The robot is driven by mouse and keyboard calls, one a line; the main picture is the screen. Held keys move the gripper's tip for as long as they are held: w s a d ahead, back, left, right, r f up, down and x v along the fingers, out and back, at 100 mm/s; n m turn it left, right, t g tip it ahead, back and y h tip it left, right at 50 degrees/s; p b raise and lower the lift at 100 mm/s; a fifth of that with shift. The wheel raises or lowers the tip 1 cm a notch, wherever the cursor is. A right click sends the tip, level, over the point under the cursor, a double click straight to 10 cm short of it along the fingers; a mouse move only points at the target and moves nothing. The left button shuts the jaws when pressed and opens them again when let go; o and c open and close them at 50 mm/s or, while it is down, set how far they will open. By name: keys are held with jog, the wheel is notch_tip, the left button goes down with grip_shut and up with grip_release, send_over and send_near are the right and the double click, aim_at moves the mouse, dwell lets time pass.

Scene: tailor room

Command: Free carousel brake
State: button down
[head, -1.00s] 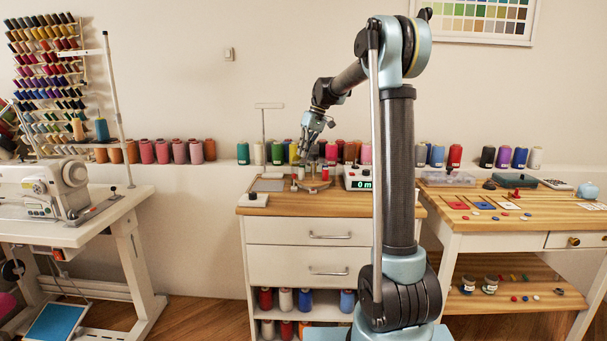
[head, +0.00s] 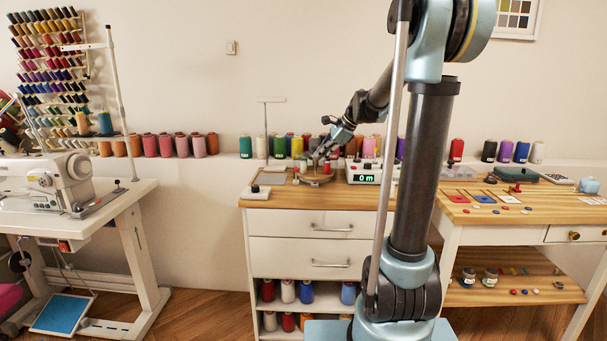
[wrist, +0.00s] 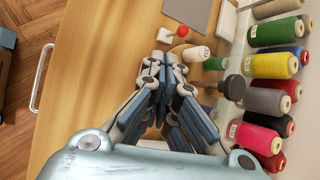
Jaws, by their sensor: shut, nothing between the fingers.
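The carousel (head: 316,181) is a low round stand on the wooden top of the white drawer cabinet, with small spools on it. In the wrist view a red ball knob (wrist: 182,31) stands by a small white block (wrist: 165,36), just beyond my fingertips. I cannot tell for sure that this is the brake. A white spool (wrist: 196,54) and a green one (wrist: 213,63) stand right of the fingertips, with a dark round knob (wrist: 233,88) further right. My gripper (wrist: 168,60) is shut and empty, pointing down over the carousel; it also shows in the head view (head: 318,157). My fingers hide part of the carousel.
A control box (head: 366,172) with a green display reading "0 m" stands right of the carousel. A grey pad (head: 270,178) and a thin white stand (head: 266,130) are to its left. A row of thread cones (wrist: 278,65) lines the ledge behind. The cabinet's front strip (wrist: 75,90) is bare.

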jog(key=a+f+m, duration=0.1)
jog(key=f+m, duration=0.1)
jog(key=m, duration=0.1)
jog(key=a+f+m+t, duration=0.1)
jog(key=f+m, duration=0.2)
jog(key=w+a+f+m, duration=0.1)
jog(key=f+m, duration=0.1)
jog(key=f, duration=0.1)
jog(key=shift+w+a+m+t, duration=0.1)
jog(key=shift+m+t, duration=0.3)
jog(key=shift+w+a, duration=0.7)
jog(key=shift+a, duration=0.25)
jog(key=shift+w+a, duration=0.5)
jog(key=shift+a, duration=0.1)
